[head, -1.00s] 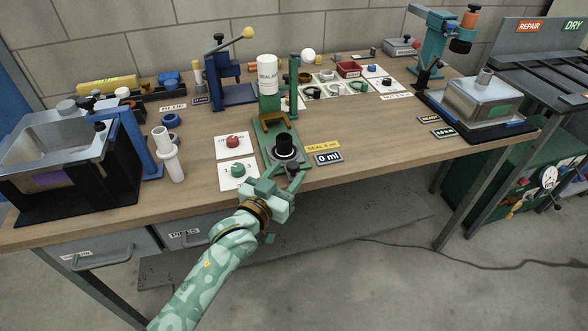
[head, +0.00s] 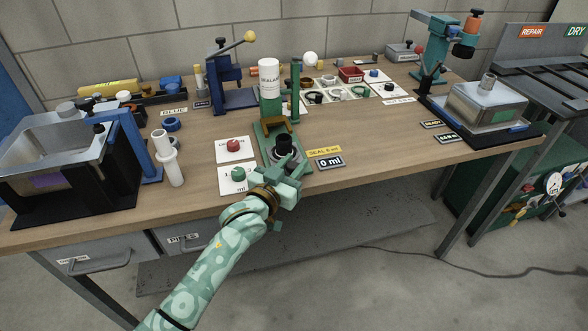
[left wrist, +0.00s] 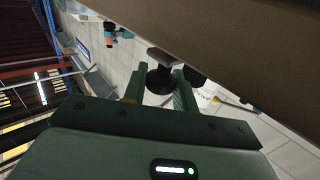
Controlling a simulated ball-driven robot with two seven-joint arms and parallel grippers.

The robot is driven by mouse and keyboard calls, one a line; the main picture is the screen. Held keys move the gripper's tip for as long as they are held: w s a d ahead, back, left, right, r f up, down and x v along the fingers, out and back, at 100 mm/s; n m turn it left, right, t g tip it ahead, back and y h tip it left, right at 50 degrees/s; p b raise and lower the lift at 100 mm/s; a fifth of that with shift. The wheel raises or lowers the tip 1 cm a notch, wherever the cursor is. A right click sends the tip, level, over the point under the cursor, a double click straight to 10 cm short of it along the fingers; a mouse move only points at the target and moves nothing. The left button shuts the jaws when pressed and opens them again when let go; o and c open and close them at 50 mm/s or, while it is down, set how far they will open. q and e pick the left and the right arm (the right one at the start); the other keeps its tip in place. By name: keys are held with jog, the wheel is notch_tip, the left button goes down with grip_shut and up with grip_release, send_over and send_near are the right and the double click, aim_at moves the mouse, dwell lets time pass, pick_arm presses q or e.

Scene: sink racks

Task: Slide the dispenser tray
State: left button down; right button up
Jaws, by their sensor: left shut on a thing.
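The green sealant dispenser (head: 270,106) stands upright near the table's front edge, with a white-labelled bottle (head: 269,78) on top. Its grey tray (head: 270,158) is low at the front and carries a black cup (head: 283,146). My left gripper (head: 286,168) is at the front of the tray, below the cup, and is shut on the tray's handle. In the left wrist view a dark knob-like handle (left wrist: 160,76) sits between the fingers. In the head view the fingers hide the handle. My right gripper is not in view.
A red button (head: 233,146) and a green button (head: 239,174) sit on cards left of the dispenser. A "0 ml" display (head: 330,162) lies to its right. A white tube stand (head: 170,160) and a metal basin (head: 45,145) are farther left.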

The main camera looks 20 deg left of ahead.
pick_arm(q)
jog(key=w+a, duration=0.2)
jog(key=shift+w, duration=0.35)
jog(key=c, duration=1.1)
grip_release()
jog(key=shift+d, duration=0.1)
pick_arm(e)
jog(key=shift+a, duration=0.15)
pick_arm(q)
jog(key=s+a+p, duration=0.1)
jog(key=s, duration=0.4)
jog(key=s+a+p, duration=0.1)
jog(key=s+p, duration=0.1)
jog(key=s, duration=0.3)
jog(key=s+a+p, duration=0.1)
jog(key=s+p, duration=0.1)
jog(key=s, duration=0.4)
jog(key=shift+a, duration=0.1)
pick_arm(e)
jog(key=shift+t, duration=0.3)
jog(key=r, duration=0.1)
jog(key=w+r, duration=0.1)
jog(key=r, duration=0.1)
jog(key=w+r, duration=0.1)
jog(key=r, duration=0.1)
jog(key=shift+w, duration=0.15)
